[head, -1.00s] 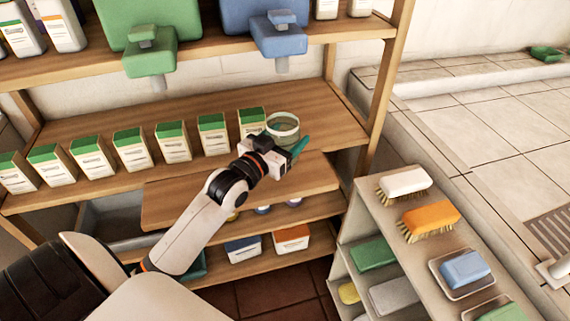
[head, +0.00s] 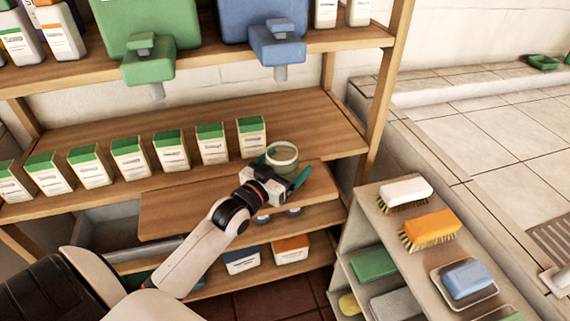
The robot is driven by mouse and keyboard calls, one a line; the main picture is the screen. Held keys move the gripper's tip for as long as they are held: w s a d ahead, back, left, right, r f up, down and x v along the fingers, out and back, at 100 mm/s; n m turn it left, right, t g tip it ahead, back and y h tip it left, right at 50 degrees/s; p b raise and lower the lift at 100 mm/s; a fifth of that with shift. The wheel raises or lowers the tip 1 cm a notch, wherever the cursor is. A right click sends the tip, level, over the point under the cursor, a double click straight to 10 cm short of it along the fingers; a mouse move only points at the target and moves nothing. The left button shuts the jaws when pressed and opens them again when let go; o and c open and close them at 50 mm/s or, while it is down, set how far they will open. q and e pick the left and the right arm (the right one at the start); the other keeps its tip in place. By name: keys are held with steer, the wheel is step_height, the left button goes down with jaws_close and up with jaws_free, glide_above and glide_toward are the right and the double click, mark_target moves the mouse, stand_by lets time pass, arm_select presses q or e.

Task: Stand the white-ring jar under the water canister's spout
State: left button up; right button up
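The white-ring jar (head: 283,155) is a clear, greenish round jar with a pale ring at its rim. It sits upright between the teal fingers of my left gripper (head: 281,172), which appears shut on it. The jar is over the back right part of the lower pull-out board (head: 190,207); whether it touches the board cannot be told. Above are a green canister (head: 148,60) with a grey spout (head: 157,91) and a blue canister (head: 276,45) with a grey spout (head: 281,73). Which holds water is not readable. My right gripper is not in view.
A row of several green-topped cartons (head: 171,152) lines the middle shelf (head: 325,125), left of the jar. The shelf's right part is clear, up to a wooden post (head: 385,90). A side rack with brushes (head: 430,228) stands at the right.

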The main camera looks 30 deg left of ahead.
arm_select(q)
steer(key=shift+r, duration=0.1)
steer(key=s, duration=1.2)
steer(key=shift+a, duration=0.3)
